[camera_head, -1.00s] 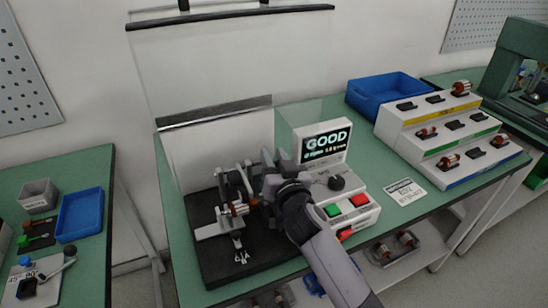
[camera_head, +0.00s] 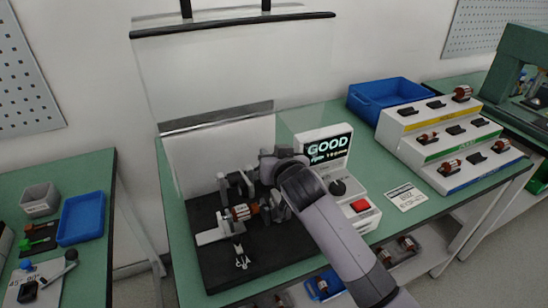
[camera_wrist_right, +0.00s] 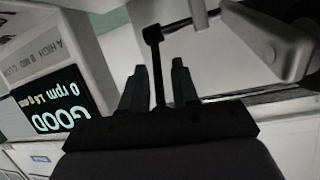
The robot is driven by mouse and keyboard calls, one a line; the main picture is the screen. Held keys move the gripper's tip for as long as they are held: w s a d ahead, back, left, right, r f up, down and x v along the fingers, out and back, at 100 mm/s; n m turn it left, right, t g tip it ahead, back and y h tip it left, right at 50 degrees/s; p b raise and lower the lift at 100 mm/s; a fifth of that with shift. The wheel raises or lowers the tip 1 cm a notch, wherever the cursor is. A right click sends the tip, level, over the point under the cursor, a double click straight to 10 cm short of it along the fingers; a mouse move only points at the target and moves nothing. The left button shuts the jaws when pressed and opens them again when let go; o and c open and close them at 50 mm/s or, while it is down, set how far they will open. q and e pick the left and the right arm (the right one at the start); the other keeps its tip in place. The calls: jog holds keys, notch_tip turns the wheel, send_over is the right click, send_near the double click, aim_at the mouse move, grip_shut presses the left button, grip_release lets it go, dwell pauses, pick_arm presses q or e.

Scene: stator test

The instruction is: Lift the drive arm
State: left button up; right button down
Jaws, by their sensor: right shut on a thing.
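The test rig stands on a black base plate (camera_head: 218,262), with a copper-wound rotor (camera_head: 241,212) lying across its supports. The drive arm is largely hidden behind my right gripper (camera_head: 268,172) in the head view. In the right wrist view a grey arm part with a rounded end (camera_wrist_right: 285,50) shows at the upper right. A thin black handle (camera_wrist_right: 157,72) runs between the two fingers of my right gripper (camera_wrist_right: 160,85), with a knob beyond the tips. My right gripper is shut on this handle. My left gripper is not in view.
The tester's display (camera_head: 327,148) reads GOOD; the wrist view shows 0 rpm. A clear guard panel (camera_head: 215,60) stands behind the rig. A stepped rack (camera_head: 440,135) with rotors and a blue bin (camera_head: 385,93) stand at the right. A side table (camera_head: 90,180) is at the left.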

jog(key=shift+w+r, duration=0.1)
dwell(0.3)
jog(key=c, duration=1)
grip_release()
jog(key=shift+s+d+r, duration=0.1)
jog(key=shift+s, duration=0.5)
jog(key=shift+b+v, duration=0.3)
jog(key=shift+v, duration=2.7)
